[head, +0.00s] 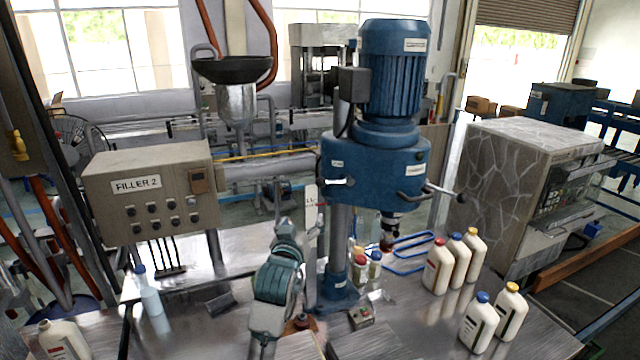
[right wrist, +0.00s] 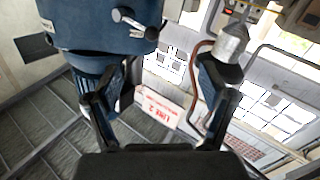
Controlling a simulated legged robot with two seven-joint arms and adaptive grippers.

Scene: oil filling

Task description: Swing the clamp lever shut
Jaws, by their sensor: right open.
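A blue drill-like machine (head: 375,160) stands on the steel table. A short pale lever (head: 336,182) with a dark knob sticks out of its left front; it also shows in the right wrist view (right wrist: 134,23). I cannot tell for sure that this is the clamp lever. My right gripper (head: 287,228) is left of the machine's column, below the lever's level. In the right wrist view its two dark fingers (right wrist: 155,80) are spread with nothing held. A white sign reading LINE 2 (right wrist: 158,104) shows between them, farther off. My left gripper is not in view.
A longer handle with a ball end (head: 445,192) juts from the machine's right side. White bottles (head: 438,267) stand on the table to the right. A FILLER 2 control box (head: 150,190) and a pale blue bottle (head: 152,301) are at left.

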